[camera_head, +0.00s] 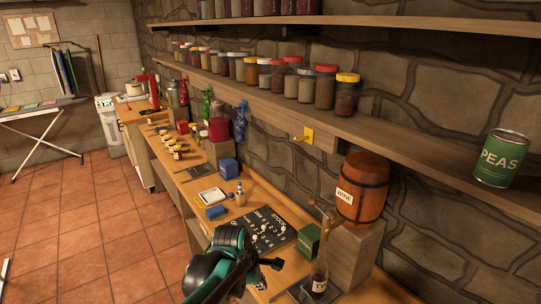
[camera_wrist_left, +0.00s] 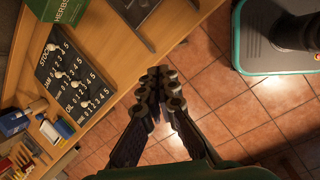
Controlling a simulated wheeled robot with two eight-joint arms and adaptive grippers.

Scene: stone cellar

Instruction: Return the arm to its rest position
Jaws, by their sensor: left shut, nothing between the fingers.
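My left gripper (camera_head: 272,264) is at the bottom middle of the head view, at the front edge of the wooden workbench (camera_head: 265,205). In the left wrist view its fingers (camera_wrist_left: 158,88) are shut, with nothing between them. Red floor tiles lie behind the fingertips there, with the bench edge to their left. In the head view my dark and teal arm covers part of the bench and of the stock board (camera_head: 268,232). My right gripper is in neither view.
Near the gripper stand a green box (camera_head: 308,240), a bottle (camera_head: 319,277) and a wine barrel (camera_head: 361,190). A shelf (camera_head: 270,108) with several jars and a peas can (camera_head: 502,158) runs above the bench.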

